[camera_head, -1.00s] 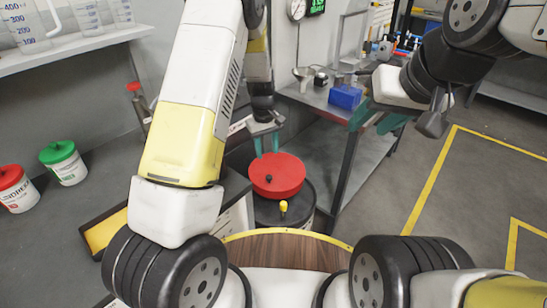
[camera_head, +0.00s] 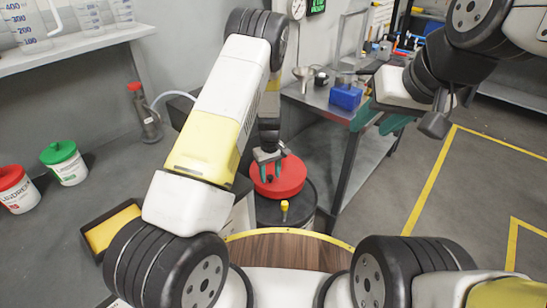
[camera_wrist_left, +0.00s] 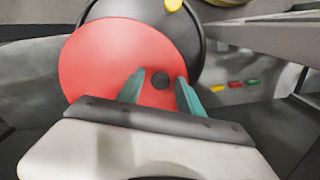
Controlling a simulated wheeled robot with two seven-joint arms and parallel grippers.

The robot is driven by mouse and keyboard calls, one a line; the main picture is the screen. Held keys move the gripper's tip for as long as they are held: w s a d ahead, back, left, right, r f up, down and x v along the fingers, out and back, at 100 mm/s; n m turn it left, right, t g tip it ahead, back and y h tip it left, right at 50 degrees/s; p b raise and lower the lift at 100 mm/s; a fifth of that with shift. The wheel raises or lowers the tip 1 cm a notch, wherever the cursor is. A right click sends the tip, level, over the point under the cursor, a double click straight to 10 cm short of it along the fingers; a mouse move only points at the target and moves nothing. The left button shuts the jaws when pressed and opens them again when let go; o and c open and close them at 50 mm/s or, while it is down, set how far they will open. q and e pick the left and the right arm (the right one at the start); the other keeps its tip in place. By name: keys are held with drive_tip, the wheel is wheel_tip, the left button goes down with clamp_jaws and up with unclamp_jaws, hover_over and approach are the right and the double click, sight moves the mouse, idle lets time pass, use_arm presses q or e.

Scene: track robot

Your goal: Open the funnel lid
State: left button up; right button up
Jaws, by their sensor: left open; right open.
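The red funnel lid (camera_head: 290,183) lies on top of a black drum (camera_head: 308,206) beyond the wooden-topped front edge. A small dark knob (camera_wrist_left: 160,80) stands on the lid in the left wrist view. My left gripper (camera_head: 270,174) is over the lid with its fingers pointing down. In the left wrist view its two teal fingers (camera_wrist_left: 160,92) are apart, one on each side of the knob, with gaps between. I cannot tell how deep the fingertips reach. My right gripper (camera_head: 388,122) is open and empty, away to the right by the metal table.
A metal table (camera_head: 322,98) with a blue box (camera_head: 345,96) stands behind the drum. A yellow-handled piece (camera_head: 284,208) sticks up at the drum's near side. A counter at left carries red-lidded (camera_head: 16,188) and green-lidded (camera_head: 64,162) tubs.

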use_arm(q)
drive_tip(key=shift+c, duration=0.4)
clamp_jaws()
idle(0.9)
